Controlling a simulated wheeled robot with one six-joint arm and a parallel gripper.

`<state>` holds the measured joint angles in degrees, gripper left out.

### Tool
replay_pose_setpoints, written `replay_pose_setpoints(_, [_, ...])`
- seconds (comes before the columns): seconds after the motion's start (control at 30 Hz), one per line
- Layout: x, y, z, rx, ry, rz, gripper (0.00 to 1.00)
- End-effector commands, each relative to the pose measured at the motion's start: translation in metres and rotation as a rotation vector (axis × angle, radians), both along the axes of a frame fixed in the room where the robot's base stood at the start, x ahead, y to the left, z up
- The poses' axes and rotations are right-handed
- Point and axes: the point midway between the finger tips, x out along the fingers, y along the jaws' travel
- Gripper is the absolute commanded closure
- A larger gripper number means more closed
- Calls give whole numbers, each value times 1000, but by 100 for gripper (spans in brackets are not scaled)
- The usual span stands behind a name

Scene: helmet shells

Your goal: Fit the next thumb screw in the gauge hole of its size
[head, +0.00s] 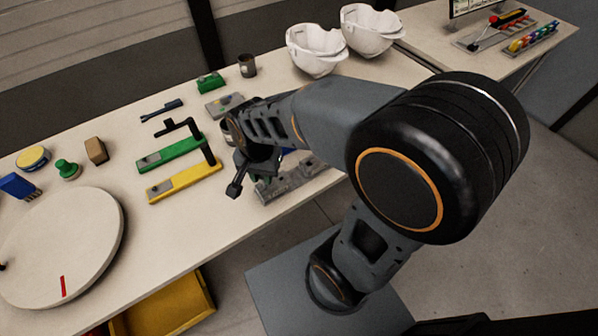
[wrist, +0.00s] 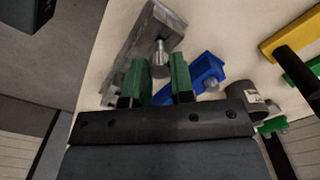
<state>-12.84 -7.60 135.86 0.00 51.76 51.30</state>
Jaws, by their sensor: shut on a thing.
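My gripper (head: 243,172) is low over the table's front edge. In the wrist view its two green-padded fingers (wrist: 160,82) are shut on a silver thumb screw (wrist: 160,66). The screw's wide head is between the pads and its thin shank points away from the gripper. The shank overlaps a grey metal gauge block (wrist: 130,50); I cannot tell whether its tip is in a hole, touching or just above. The block also shows in the head view (head: 292,187), partly hidden by my arm. The holes are not clear.
A blue piece (wrist: 205,75) lies close beside the gripper, near a dark cup-shaped thing (wrist: 245,98). Yellow (head: 185,182) and green (head: 170,153) bases with dark posts stand to the left. A round turntable (head: 85,235) and white helmet shells (head: 315,50) are farther off.

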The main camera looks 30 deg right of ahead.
Motion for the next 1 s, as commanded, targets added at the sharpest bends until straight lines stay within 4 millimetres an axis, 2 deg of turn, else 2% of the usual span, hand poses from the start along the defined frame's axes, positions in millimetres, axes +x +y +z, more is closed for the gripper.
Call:
replay_pose_setpoints(0.67, [0,0,-7,0,0,0,98])
replay_pose_setpoints(1.0, [0,0,0,0,0,0,98])
